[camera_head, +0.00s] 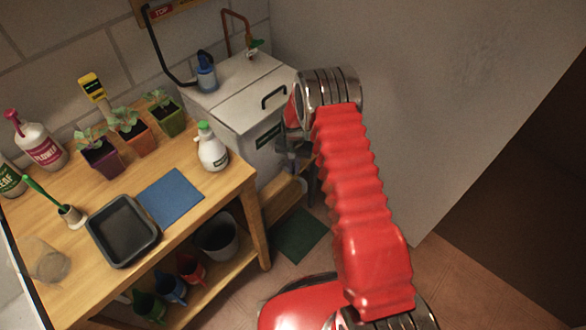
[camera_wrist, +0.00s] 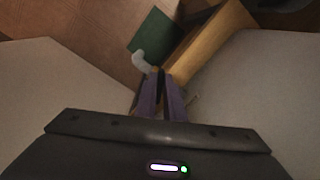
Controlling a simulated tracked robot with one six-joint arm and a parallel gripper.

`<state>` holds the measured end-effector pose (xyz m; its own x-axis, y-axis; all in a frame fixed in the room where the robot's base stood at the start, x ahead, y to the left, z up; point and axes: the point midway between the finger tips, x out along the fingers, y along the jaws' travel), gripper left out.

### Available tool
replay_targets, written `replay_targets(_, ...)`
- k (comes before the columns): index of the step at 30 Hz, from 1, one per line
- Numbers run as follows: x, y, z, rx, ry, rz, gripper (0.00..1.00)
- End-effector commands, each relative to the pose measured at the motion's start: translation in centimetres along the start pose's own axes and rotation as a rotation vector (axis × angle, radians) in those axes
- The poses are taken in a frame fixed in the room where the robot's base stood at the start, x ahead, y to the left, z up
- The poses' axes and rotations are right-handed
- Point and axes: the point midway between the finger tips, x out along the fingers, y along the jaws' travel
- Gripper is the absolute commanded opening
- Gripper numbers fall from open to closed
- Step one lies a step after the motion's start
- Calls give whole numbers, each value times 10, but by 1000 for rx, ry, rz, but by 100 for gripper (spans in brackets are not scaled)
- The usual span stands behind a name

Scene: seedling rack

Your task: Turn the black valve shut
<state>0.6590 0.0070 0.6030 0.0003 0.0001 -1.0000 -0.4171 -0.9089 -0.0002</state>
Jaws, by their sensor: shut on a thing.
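My gripper (camera_wrist: 161,98) shows in the wrist view as two purplish fingers close together. They are shut on a thin dark piece between them, which looks like the black valve (camera_wrist: 160,86); little of it shows. A pale curved spout (camera_wrist: 142,60) sticks out just beyond the fingertips. In the head view my gripper (camera_head: 296,155) is a dark shape at the front right of the grey metal tank (camera_head: 225,92), partly behind my red arm. The valve cannot be made out there, so its turn angle cannot be told.
A wooden bench (camera_head: 190,222) holds potted seedlings, a white spray bottle (camera_head: 212,150), a blue mat (camera_head: 170,197) and a black tray (camera_head: 122,230). A green mat (camera_head: 300,235) lies on the floor, also in the wrist view (camera_wrist: 152,35). A plain wall (camera_head: 430,90) stands to the right.

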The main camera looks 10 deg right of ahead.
Motion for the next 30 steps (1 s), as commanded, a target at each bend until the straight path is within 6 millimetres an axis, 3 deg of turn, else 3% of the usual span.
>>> replay_targets(3, 1, 0, 3, -1, -7, 3, 0)
replay_targets(4, 1, 0, 3, -1, -7, 3, 10)
replay_targets(12, 1, 0, 1, -1, -3, 1, 27)
replay_targets(23, -5, 0, 0, -1, -1, 0, 27)
replay_targets(30, -32, 0, 0, -1, 0, 0, 27)
